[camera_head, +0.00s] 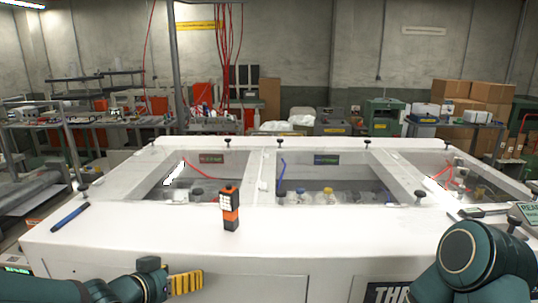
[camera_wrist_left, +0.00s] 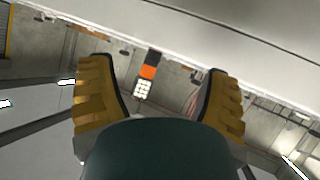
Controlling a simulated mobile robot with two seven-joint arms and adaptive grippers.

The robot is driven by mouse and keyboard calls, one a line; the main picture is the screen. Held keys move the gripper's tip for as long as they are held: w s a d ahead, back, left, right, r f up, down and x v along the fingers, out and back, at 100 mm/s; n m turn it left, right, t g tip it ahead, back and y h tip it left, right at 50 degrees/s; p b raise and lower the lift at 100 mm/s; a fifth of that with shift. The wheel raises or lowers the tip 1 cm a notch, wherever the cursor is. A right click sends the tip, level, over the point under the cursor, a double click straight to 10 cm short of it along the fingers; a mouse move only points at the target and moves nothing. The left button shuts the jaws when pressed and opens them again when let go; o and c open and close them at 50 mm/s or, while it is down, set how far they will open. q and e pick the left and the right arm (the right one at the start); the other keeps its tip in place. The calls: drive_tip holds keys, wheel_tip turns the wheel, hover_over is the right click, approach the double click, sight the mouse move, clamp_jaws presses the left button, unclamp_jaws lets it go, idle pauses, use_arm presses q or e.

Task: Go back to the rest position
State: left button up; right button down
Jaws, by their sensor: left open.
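My left gripper (camera_head: 185,283) is in front of the white machine's front edge, low at the left of the head view. Its yellow fingers also show in the left wrist view (camera_wrist_left: 155,70), wide apart with nothing between them. My right arm (camera_head: 475,262) shows as teal links at the lower right of the head view, and its gripper is not seen. The white machine (camera_head: 130,232) fills the middle, with dark window panels in its top. An orange and black handheld device (camera_head: 230,210) stands upright on its front ledge, beyond my left gripper. It also shows in the left wrist view (camera_wrist_left: 149,68).
A blue pen-like object (camera_head: 70,217) lies on the ledge at the left. A dark tool (camera_head: 483,212) and a sign (camera_head: 527,213) are at the right. Black knobs stick up around the windows. Benches and cardboard boxes (camera_head: 490,92) stand far behind. Much of the front ledge is bare.

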use_arm(q)
drive_tip(key=s+d+f+n+g+b, duration=0.1)
drive_tip(key=s+d+f+g+b, duration=0.1)
drive_tip(key=f, duration=0.9)
drive_tip(key=s+d+f+n+g+b, duration=0.2)
drive_tip(key=d+f+g, duration=0.1)
drive_tip(key=f, duration=0.8)
drive_tip(key=s+d+f+g+b, duration=0.1)
drive_tip(key=s+d+f+g, duration=0.1)
drive_tip(key=s+f, duration=0.4)
drive_tip(key=s+d+f+n+g+y+b, duration=0.1)
drive_tip(key=s+f, duration=0.4)
drive_tip(key=f, duration=0.5)
drive_tip(key=shift+s+d+g+y, duration=0.3)
drive_tip(key=shift+s+d+g, duration=0.1)
drive_tip(key=shift+g, duration=0.4)
drive_tip(key=shift+f, duration=0.1)
